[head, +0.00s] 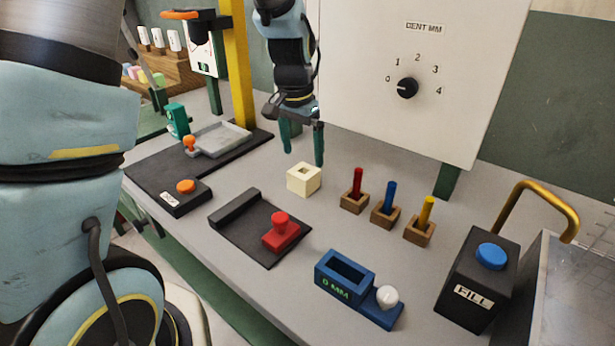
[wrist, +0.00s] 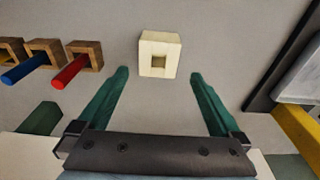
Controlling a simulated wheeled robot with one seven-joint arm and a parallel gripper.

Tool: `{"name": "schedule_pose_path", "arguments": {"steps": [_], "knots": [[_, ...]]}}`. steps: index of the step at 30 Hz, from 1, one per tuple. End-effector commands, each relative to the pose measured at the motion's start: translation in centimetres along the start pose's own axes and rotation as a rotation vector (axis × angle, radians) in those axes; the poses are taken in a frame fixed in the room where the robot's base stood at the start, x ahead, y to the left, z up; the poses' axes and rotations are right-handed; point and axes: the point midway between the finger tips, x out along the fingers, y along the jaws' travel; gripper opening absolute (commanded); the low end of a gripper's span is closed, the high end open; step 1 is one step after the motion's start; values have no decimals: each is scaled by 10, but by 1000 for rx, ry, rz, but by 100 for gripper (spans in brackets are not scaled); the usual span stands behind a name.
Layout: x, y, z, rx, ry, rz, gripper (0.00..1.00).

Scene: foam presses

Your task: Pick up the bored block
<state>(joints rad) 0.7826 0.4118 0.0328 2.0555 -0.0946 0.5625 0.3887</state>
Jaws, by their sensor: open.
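The bored block (head: 304,180) is a cream cube with a square hole in its top. It sits on the grey bench, left of the wooden peg holders in the head view. My gripper (head: 303,160) is open and empty, with its green fingers pointing down above and behind the block in that view. In the wrist view the block (wrist: 159,54) lies just beyond the tips of my gripper (wrist: 159,73), centred between the two fingers and not touched by them.
Red (head: 357,184), blue (head: 389,198) and yellow (head: 426,212) pegs stand in wooden holders right of the block. A black plate with a red knob (head: 281,232) lies in front. A blue gauge (head: 345,274) and FILL box (head: 478,290) are at right. A dial panel (head: 420,130) rises behind.

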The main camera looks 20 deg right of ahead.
Motion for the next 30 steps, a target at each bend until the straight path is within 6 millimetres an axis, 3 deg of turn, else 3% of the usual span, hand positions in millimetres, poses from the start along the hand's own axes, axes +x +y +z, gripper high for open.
{"name": "schedule_pose_path", "arguments": {"steps": [19,28,30], "knots": [[68,2,8,0,-2,-1,100],[72,2,7,-1,1,-2,100],[72,2,7,-1,1,-2,92]]}}
